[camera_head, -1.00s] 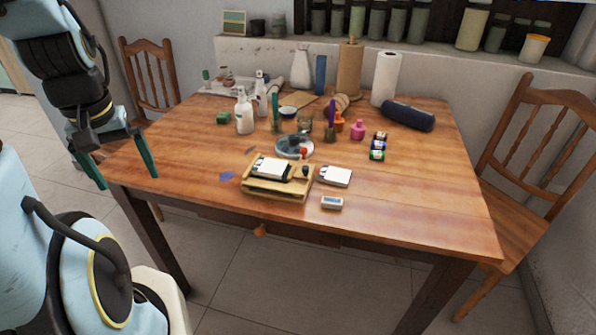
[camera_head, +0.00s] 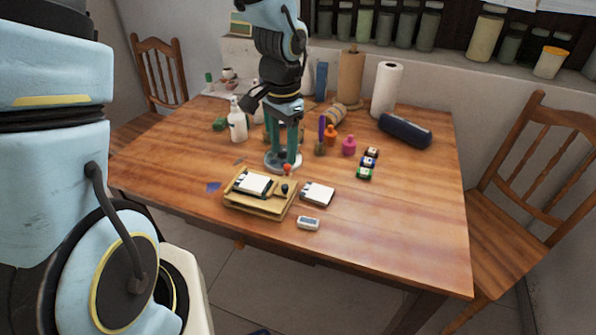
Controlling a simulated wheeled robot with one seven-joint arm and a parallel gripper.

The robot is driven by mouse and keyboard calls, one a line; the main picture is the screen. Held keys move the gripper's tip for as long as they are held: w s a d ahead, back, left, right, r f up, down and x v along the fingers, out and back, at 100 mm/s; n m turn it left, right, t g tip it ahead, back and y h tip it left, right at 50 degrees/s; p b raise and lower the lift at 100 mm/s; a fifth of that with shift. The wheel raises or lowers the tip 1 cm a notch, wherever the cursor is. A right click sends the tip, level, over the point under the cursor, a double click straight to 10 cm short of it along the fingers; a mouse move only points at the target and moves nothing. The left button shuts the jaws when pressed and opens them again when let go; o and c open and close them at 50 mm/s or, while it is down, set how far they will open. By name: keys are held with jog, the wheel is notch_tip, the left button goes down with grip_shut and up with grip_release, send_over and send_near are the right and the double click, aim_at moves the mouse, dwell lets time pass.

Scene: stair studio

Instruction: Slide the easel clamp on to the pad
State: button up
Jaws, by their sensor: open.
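The small wooden easel (camera_head: 252,208) lies low near the front of the table. A white pad (camera_head: 254,183) rests on its left part. A small dark piece with a round black knob (camera_head: 285,188) is at the easel's right end, beside the pad; it may be the clamp, but it is too small to be sure. My gripper (camera_head: 283,156) points down with its two green fingers apart and nothing seen between them. It is behind the easel, in front of or over a round dish (camera_head: 274,166), and apart from the pad. A red ball (camera_head: 287,169) shows just below the fingers.
A second white pad (camera_head: 318,193) and a small pale block (camera_head: 308,223) lie right of the easel. The table's right front is clear.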

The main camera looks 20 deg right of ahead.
aim_at(284, 186)
notch_tip(284, 186, down, 11)
jog(key=shift+w+r+p, duration=0.1)
jog(key=shift+r+p, duration=0.1)
jog(key=shift+p, duration=0.15)
grip_shut()
dwell(0.4)
jog(key=shift+w, duration=0.1)
dwell(1.0)
